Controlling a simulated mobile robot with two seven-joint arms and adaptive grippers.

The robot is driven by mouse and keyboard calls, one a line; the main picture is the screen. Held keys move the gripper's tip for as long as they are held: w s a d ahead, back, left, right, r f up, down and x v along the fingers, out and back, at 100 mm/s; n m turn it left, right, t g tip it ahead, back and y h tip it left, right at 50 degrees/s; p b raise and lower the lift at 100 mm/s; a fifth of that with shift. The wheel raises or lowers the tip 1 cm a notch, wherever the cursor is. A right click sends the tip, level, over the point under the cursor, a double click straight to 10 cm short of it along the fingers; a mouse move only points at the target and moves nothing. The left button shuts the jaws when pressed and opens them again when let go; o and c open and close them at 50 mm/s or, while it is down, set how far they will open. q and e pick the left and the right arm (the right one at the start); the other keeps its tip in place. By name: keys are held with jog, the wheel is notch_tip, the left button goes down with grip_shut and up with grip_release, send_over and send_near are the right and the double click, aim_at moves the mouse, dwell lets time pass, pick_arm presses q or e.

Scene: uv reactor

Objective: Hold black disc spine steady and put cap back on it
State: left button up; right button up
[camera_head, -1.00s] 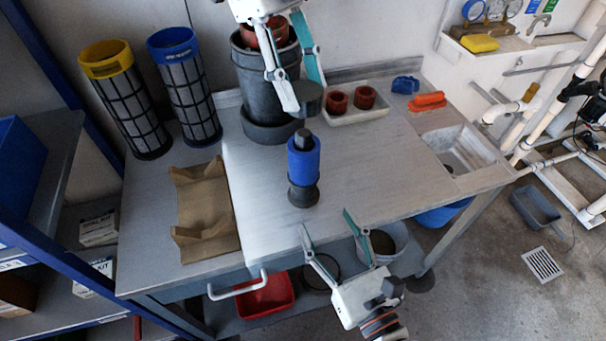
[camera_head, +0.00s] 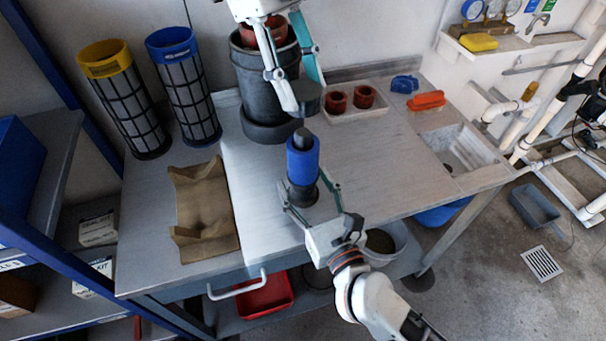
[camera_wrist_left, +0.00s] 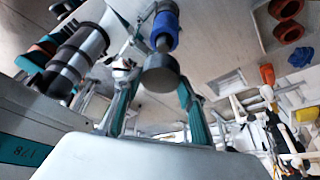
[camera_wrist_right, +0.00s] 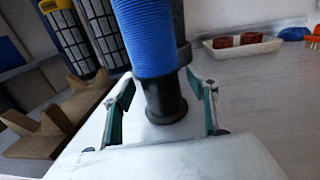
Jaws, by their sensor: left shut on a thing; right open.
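The disc spine (camera_head: 303,160) stands upright on the bench, with a ribbed blue sleeve, a dark top stub and a flared black base. My left gripper (camera_head: 309,98) is shut on the dark round cap (camera_head: 312,100), above and behind the spine's top. In the left wrist view the cap (camera_wrist_left: 160,74) sits between the fingers, apart from the spine (camera_wrist_left: 165,28). My right gripper (camera_head: 304,186) is open, its fingers on either side of the spine's black base. In the right wrist view gaps show between the fingers and the base (camera_wrist_right: 163,100).
A dark grey vessel (camera_head: 262,85) stands behind the spine. A brown cradle (camera_head: 203,205) lies left on the bench (camera_head: 375,170). A white tray (camera_head: 362,115) with red rings is at the back right, beside a sink (camera_head: 465,150). Two mesh cartridges (camera_head: 125,105) stand at back left.

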jog(key=shift+w+a, duration=0.15)
jog(key=shift+w, duration=0.2)
grip_shut()
pick_arm(q)
send_over(304, 132)
jog(key=shift+w+a+f, duration=0.1)
jog(key=shift+a+f, duration=0.1)
jog(key=shift+f, duration=1.05)
jog(key=shift+w+a+f, duration=0.1)
jog(key=shift+a+f, duration=0.05)
jog(key=shift+f, duration=1.1)
jog(key=shift+f, duration=0.9)
jog(key=shift+f, duration=0.6)
